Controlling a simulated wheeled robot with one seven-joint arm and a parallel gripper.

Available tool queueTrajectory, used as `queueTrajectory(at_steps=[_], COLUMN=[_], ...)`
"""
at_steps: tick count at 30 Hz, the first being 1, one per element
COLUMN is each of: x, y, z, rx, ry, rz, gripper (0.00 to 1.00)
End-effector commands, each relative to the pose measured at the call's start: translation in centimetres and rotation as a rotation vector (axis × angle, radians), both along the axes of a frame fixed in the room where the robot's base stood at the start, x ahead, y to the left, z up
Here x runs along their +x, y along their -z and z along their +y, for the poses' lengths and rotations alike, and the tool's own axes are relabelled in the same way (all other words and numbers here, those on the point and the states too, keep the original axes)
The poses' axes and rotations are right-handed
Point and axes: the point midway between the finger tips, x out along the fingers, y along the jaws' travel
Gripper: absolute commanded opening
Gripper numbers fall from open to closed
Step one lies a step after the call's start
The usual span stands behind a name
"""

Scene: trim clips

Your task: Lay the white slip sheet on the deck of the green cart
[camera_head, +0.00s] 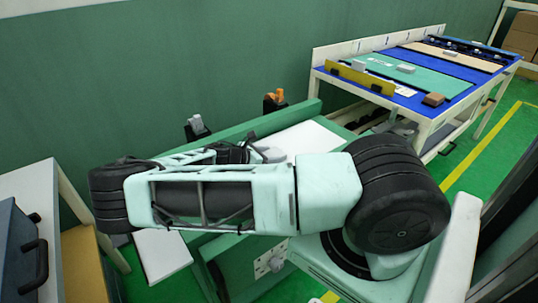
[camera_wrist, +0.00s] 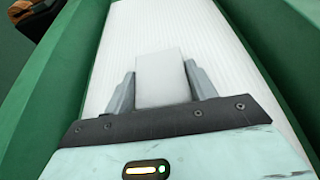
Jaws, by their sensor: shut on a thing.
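The white slip sheet (camera_wrist: 225,75) is long and finely ribbed. In the wrist view it lies between the two green side rails (camera_wrist: 285,60) of the green cart. My gripper (camera_wrist: 159,72) is shut on a smooth white tab (camera_wrist: 160,82) that appears to belong to the sheet. In the head view the sheet (camera_head: 308,138) shows beyond my arm, along the green cart (camera_head: 262,128). A white panel (camera_head: 162,255) also shows below my arm at the left; I cannot tell whether it is the same sheet. My arm hides most of the deck and the gripper there.
A workbench (camera_head: 420,75) with blue and green mats, boxes and strips stands at the back right. A white-topped table (camera_head: 30,190) with a dark blue case (camera_head: 22,255) is at the left. Orange and grey objects stand by the cart's far rail. Green floor is free at the right.

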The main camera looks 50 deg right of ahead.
Motion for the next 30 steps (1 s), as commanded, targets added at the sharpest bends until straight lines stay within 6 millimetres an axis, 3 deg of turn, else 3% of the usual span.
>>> queueTrajectory(at_steps=[1,3,11,16,30], x=[0.0,0.0,0.0,0.3,2.6], y=[0.0,0.0,0.0,-0.4,-4.4], z=[0.0,0.0,0.0,1.1,10.4], rx=[0.000,-0.001,0.000,0.002,0.005], ry=[0.000,0.000,0.000,-0.001,-0.004], rz=[0.000,0.000,0.000,-0.003,-0.003], gripper=[0.64,0.82,0.82,0.82,0.82])
